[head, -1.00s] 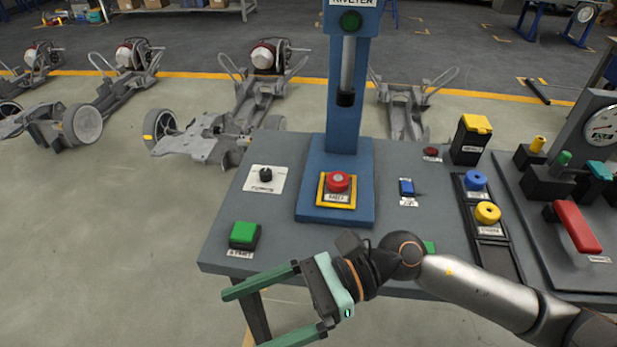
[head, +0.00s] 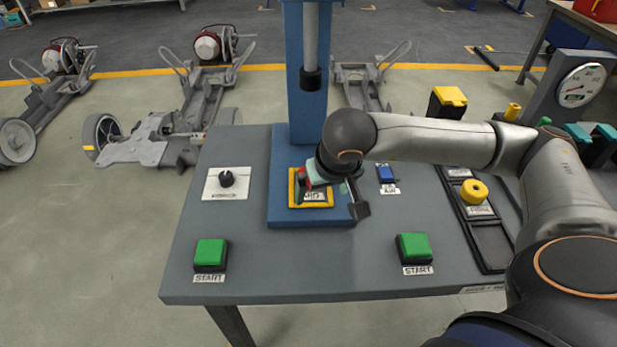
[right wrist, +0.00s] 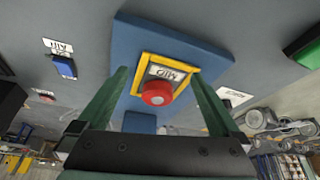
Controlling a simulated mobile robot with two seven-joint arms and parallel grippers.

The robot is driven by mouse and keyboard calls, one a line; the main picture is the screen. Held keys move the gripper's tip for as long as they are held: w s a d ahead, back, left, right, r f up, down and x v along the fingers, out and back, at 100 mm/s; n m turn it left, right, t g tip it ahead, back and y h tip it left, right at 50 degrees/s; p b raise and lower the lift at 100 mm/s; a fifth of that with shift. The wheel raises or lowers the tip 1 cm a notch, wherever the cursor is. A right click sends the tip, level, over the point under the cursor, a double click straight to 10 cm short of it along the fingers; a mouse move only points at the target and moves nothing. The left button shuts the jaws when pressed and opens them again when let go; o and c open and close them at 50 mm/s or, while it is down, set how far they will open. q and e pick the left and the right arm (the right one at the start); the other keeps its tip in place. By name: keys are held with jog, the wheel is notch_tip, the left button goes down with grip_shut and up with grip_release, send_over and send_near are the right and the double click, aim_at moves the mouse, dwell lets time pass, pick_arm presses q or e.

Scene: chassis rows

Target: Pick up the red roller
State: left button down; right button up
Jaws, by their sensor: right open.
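The red roller (right wrist: 157,93) sits on the yellow-framed plate (right wrist: 203,68) at the foot of the blue riveter (head: 307,95). In the head view only a sliver of the roller (head: 305,177) shows, with my gripper and wrist covering the rest. My right gripper (right wrist: 163,76) is open over the plate, pointing down. In the right wrist view its two green fingers stand on either side of the roller, with gaps between them and it. My left gripper is not in view.
Two green START buttons (head: 211,253) (head: 414,247) stand at the bench's front. A black knob (head: 227,179) is left of the riveter and a blue switch (head: 387,174) right of it. A yellow roller (head: 474,192) sits in the black rack at right. The riveter's ram (head: 311,78) hangs behind my wrist.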

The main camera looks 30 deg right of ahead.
jog(key=w, duration=0.2)
jog(key=w+d, duration=0.1)
jog(key=w, duration=0.3)
jog(key=shift+d+p, duration=0.3)
jog(key=shift+d, duration=0.05)
jog(key=shift+w+d+f, duration=0.1)
jog(key=shift+w+f, duration=0.05)
jog(key=shift+w, duration=0.15)
jog(key=shift+w+f, duration=0.1)
jog(key=shift+f, duration=0.35)
grip_shut()
